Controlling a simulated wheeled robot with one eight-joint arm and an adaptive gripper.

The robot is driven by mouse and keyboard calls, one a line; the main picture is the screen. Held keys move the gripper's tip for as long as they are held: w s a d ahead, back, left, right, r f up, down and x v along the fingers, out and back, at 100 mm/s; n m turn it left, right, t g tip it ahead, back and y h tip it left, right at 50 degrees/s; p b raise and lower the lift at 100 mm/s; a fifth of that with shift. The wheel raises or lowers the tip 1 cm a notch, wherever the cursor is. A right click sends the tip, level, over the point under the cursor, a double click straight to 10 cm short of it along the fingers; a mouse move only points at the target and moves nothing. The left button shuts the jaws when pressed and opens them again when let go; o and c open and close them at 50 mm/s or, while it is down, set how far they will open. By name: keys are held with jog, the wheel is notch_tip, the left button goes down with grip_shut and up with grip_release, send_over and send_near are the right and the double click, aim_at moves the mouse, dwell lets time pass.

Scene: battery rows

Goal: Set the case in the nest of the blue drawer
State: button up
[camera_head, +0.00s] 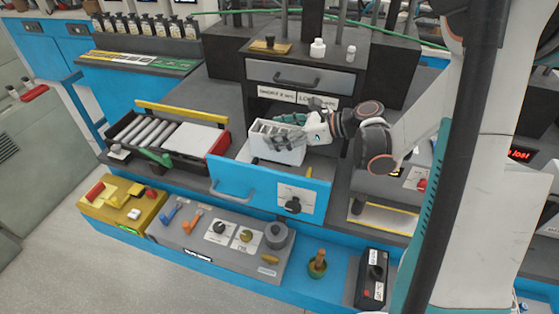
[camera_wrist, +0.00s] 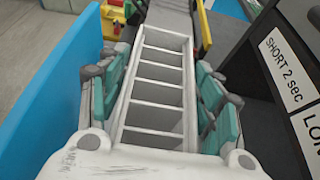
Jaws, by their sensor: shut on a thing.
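The case (camera_head: 268,152) is a pale grey-white open box with several compartments in a row. My gripper (camera_head: 290,137) is shut on it, and in the wrist view its green-padded fingers lie along both long sides of the case (camera_wrist: 152,100). The blue drawer (camera_head: 317,195) is pulled out, with its blue front towards the head camera. It also shows as a blue wall at the left of the wrist view (camera_wrist: 55,90). The case is over or within the drawer's opening, behind the front; its underside is hidden, so I cannot tell whether it touches the floor. The nest is hidden.
A roller conveyor (camera_head: 150,131) with a yellow rail stands left of the drawer. A grey closed drawer (camera_head: 320,80) and the SHORT/LONG labels (camera_head: 278,94) are behind.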

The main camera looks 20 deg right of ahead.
aim_at(280, 155)
notch_tip(280, 155, down, 9)
jog(key=b, duration=0.2)
jog(key=shift+r+b, duration=0.1)
jog(key=shift+b, duration=0.2)
jog(key=o, duration=1.4)
jog(key=shift+r, duration=0.1)
jog(key=shift+o, duration=0.2)
jog(key=p+v, duration=0.3)
jog(key=v, duration=0.9)
